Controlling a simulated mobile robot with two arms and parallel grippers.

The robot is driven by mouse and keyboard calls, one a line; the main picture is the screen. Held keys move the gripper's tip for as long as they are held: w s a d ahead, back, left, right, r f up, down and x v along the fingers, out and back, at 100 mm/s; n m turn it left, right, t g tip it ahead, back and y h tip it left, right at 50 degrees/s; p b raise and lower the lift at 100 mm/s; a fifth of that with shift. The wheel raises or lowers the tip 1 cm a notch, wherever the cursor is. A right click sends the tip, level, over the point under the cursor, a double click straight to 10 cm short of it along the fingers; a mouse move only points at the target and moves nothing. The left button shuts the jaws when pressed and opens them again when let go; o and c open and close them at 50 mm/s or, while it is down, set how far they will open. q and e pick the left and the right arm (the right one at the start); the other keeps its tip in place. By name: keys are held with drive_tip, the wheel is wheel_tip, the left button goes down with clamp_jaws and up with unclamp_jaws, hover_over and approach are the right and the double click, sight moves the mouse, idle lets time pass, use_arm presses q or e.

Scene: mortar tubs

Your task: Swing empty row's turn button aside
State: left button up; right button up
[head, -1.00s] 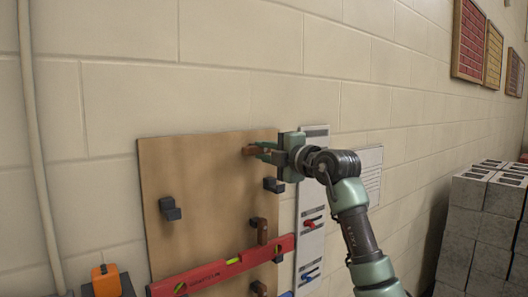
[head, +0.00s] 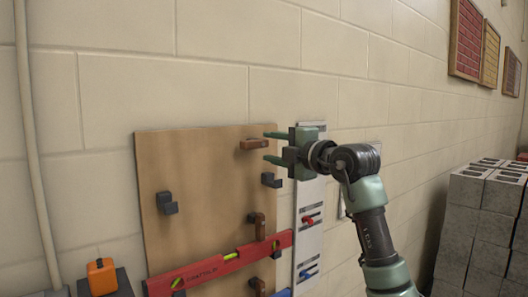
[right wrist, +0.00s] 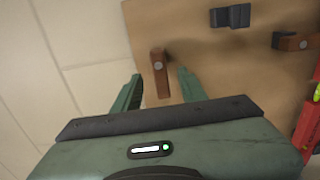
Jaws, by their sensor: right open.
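The empty top row of the brown board (head: 190,153) has two dark hooks, a left one (head: 167,204) and a right one (head: 271,180). Its brown wooden turn button (head: 252,144) lies about level above the right hook. My right gripper (head: 267,147) is open, just right of the button, with one finger higher and one lower. In the right wrist view the button (right wrist: 159,78) shows between the open fingertips, touching neither as far as I can see. My left gripper is not in view.
A red spirit level (head: 205,270) lies in the row below, with an upright turn button (head: 258,225) above it. A white strip (head: 311,240) with red and blue handles hangs right of the board. Grey blocks (head: 480,220) are stacked at the right.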

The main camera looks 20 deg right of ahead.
drive_tip(key=shift+b+v, duration=0.4)
drive_tip(key=shift+v, duration=1.4)
